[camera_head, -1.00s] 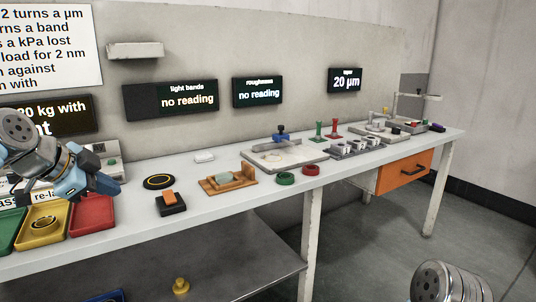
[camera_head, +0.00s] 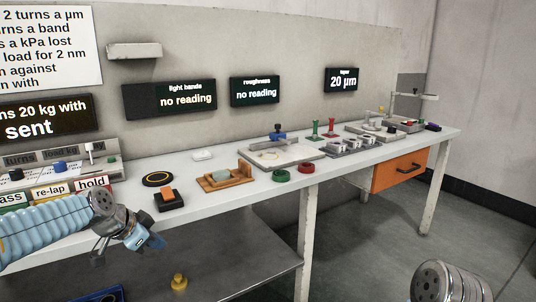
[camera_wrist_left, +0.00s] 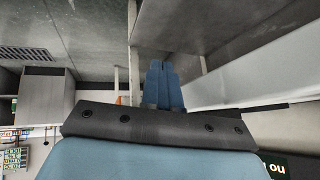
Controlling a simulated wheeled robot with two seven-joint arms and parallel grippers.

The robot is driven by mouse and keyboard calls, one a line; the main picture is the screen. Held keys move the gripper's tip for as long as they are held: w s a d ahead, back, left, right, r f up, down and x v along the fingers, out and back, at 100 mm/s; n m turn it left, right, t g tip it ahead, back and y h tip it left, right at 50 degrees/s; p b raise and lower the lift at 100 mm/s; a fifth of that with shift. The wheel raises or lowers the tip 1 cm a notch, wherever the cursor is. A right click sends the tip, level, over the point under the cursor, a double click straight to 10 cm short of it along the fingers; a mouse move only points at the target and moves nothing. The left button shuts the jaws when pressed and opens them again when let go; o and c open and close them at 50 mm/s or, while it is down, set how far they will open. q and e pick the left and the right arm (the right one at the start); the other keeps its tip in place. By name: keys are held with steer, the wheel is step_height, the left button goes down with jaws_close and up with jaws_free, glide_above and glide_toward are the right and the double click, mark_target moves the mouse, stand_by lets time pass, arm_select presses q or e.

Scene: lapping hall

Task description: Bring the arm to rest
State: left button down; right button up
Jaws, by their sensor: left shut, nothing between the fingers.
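My left arm (camera_head: 50,228) comes in from the left. Its gripper (camera_head: 155,243) hangs in front of the bench's front edge, above the lower shelf. Its blue fingers are shut and empty; they also show together in the left wrist view (camera_wrist_left: 160,82). The arm hides the coloured trays below the pass, re-lap and hold labels. A round metal part of my right arm (camera_head: 450,283) shows at the bottom right; the right gripper is out of view.
The bench (camera_head: 235,200) carries a black ring (camera_head: 158,179), an orange block on a black base (camera_head: 169,200), a wooden fixture (camera_head: 225,179) and green and red rings. A yellow knob (camera_head: 179,282) and a blue tray (camera_head: 107,295) are on the lower shelf (camera_head: 235,262).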

arm_select(q)
steer(key=s+d+f+n+g, duration=0.1)
steer(key=s+d+f+n, duration=0.15)
steer(key=f, duration=0.65)
steer(key=s+d+f+n+g, duration=0.1)
steer(key=s+d+f, duration=0.25)
steer(key=f, duration=0.65)
steer(key=s+d+f+n+g, duration=0.15)
steer(key=d+f, duration=0.25)
steer(key=f, duration=0.5)
steer(key=s+d+f+n+g, duration=0.1)
steer(key=s+d+f+n, duration=0.2)
steer(key=s+f, duration=0.3)
steer(key=s+d+f+n+g, duration=0.1)
steer(key=s+d+f+n, duration=0.2)
steer(key=s+f, duration=0.4)
steer(key=s+d, duration=0.1)
steer(key=s, duration=0.6)
steer(key=shift+d+f+h, duration=0.2)
steer(key=shift+d+h, duration=0.05)
steer(key=shift+h, duration=0.05)
steer(key=shift+g, duration=0.25)
